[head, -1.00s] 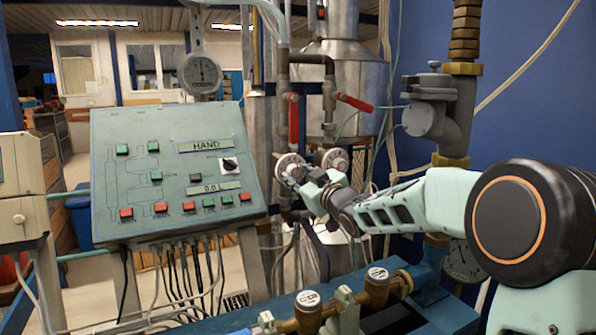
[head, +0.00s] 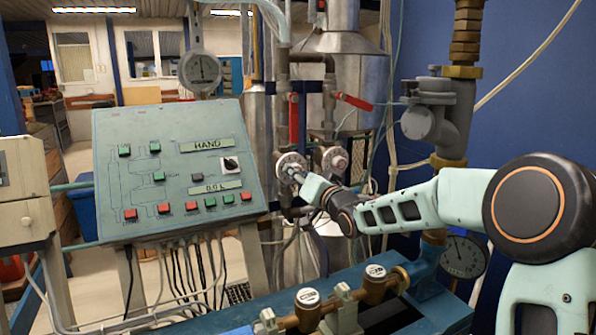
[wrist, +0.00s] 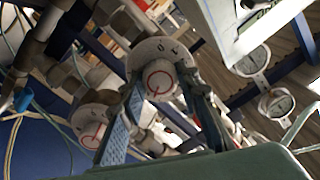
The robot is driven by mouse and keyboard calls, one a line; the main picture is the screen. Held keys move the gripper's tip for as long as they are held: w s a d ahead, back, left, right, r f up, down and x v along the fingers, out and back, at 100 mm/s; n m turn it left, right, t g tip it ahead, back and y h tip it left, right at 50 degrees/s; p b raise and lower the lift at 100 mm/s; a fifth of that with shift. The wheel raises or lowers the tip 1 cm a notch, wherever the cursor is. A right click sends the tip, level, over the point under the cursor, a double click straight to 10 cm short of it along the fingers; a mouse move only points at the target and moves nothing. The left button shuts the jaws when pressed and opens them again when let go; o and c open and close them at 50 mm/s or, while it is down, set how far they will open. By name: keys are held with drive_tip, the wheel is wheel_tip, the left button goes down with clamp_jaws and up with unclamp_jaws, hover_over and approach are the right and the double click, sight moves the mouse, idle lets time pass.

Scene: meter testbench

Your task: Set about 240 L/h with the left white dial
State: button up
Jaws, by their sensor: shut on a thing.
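The left white dial (head: 290,164) sits on the pipework just right of the control panel, in the head view. My gripper (head: 297,177) reaches it from the lower right and hides part of it. In the wrist view the same dial (wrist: 158,79) has a white knob with a red ring mark and dark marks on its collar. My gripper's fingers (wrist: 160,92) stand on both sides of that knob and are shut on it. The right white dial (head: 334,160) is beside it, free of the gripper; it also shows at lower left in the wrist view (wrist: 92,130). The scale is too small to read.
The control panel (head: 170,165) shows HAND and a 0.0 L display (head: 215,187). Red-handled valves (head: 294,118) are above the dials. A round gauge (head: 200,71) hangs above the panel. A blue bench with brass fittings (head: 308,307) lies below my arm.

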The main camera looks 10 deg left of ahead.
drive_tip(key=shift+m+p, duration=0.3)
drive_tip(key=shift+m, duration=0.8)
drive_tip(key=o, duration=1.2)
drive_tip(key=shift+c, duration=0.2)
drive_tip(key=v, duration=1.2)
